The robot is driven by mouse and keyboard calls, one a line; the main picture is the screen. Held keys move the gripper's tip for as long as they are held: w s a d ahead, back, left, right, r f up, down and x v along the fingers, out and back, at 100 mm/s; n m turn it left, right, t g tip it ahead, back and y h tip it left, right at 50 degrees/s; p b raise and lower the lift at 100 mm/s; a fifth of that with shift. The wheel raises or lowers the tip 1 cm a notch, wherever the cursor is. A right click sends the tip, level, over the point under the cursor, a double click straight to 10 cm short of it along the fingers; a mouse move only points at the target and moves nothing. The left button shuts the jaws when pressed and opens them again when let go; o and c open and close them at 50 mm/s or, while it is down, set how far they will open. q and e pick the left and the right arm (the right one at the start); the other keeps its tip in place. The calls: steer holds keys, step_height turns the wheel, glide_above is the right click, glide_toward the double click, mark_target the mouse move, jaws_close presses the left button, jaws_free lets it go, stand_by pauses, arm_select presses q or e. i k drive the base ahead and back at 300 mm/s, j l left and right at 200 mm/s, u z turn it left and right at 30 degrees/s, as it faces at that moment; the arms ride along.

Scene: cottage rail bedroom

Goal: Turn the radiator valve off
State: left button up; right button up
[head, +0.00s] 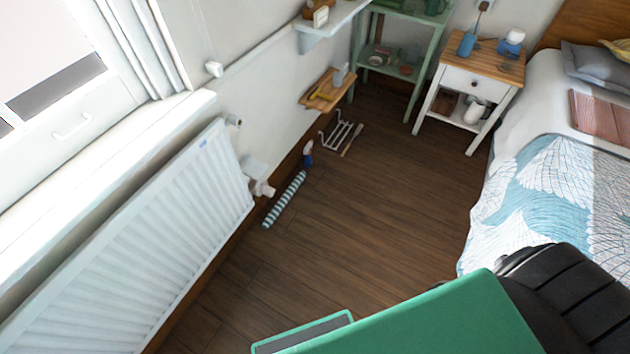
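The white panel radiator (150,245) stands along the left wall under the window. A white valve fitting (262,188) sticks out low at its far end, above the floor. The valve's setting is too small to read. Nothing of mine touches the radiator or the valve. No fingers of my left or right gripper are in view.
The bed (545,190) and white nightstand (469,88) bound the right. The wooden floor (370,215) between is clear.

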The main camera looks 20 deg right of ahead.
mark_target(266, 190)
steer(key=z, duration=0.1)
steer(key=i+l+u, duration=0.1)
steer(key=l, duration=0.25)
steer(key=i+l, duration=0.2)
steer(key=l, duration=0.15)
steer(key=i+l+u, duration=0.15)
steer(key=l, duration=0.2)
steer(key=i+l+u, duration=0.1)
steer(key=l, duration=0.25)
steer(key=i+l+u, duration=0.1)
steer(key=l, duration=0.25)
steer(key=i+l, duration=0.15)
steer(key=l, duration=0.25)
steer(key=u, duration=0.05)
